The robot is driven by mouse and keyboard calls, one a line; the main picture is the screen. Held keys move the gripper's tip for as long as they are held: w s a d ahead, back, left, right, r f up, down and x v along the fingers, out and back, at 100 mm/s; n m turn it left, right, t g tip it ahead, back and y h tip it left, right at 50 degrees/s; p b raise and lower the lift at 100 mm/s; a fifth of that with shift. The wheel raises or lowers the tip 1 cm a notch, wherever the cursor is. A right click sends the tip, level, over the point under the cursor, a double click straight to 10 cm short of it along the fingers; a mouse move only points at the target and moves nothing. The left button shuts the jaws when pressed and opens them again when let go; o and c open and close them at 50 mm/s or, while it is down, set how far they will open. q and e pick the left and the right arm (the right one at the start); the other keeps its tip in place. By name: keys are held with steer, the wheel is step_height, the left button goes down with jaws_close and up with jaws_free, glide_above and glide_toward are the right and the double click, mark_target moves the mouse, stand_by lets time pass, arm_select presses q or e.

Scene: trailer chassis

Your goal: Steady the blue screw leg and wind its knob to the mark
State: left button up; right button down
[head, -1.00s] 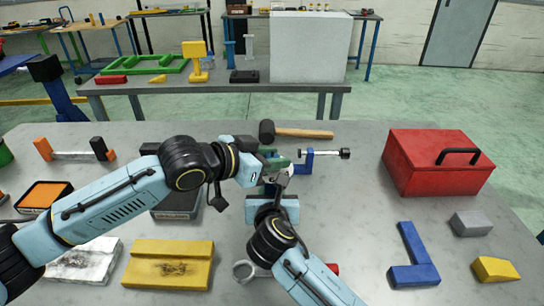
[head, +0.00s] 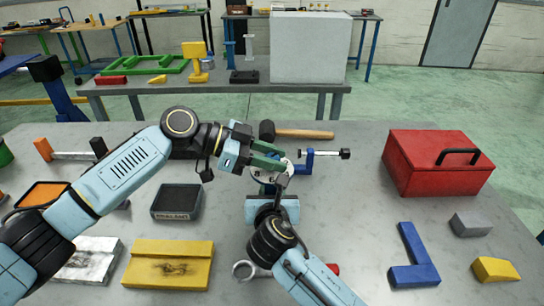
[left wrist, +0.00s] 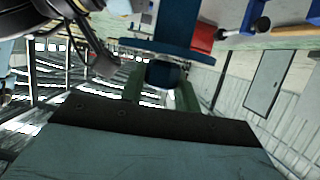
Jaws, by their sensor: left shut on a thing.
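The blue screw leg (left wrist: 176,22) shows in the left wrist view as a dark blue post with a wide flat collar. A dark round part, apparently its knob (left wrist: 163,75), sits between my left gripper's green fingers (left wrist: 161,92). In the head view my left gripper (head: 268,158) comes in from the left at mid-table, shut on that part. My right arm comes up from the bottom to just below it. My right gripper (head: 273,183) overlaps the same spot, and its fingertips are largely hidden. The grippers cover most of the leg in the head view; no mark can be made out.
A blue clamp-like bracket (head: 308,163) with a black-ended rod stands just right of the grippers. A mallet (head: 300,133) lies behind. A red toolbox (head: 435,165) is at the right. A dark tray (head: 176,202) and yellow block (head: 170,264) lie front left.

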mark_target(272, 157)
arm_select(q)
steer(key=m+g, duration=0.3)
steer(key=shift+f+g+y, duration=0.2)
steer(key=shift+g+y, duration=0.1)
steer(key=shift+w+m+g+y, duration=0.2)
steer(key=shift+m+g+y, duration=0.4)
steer(key=shift+m+g, duration=0.9)
steer(key=shift+a, duration=0.1)
steer(key=shift+s+f+m+g+y, duration=0.15)
steer(key=shift+s+m+g+y, duration=0.15)
steer(key=shift+m+g, duration=0.1)
steer(key=o, duration=0.7)
steer(key=shift+w, duration=0.1)
steer(key=shift+r, duration=0.25)
step_height(272, 157, up, 10)
steer(key=shift+f, duration=0.1)
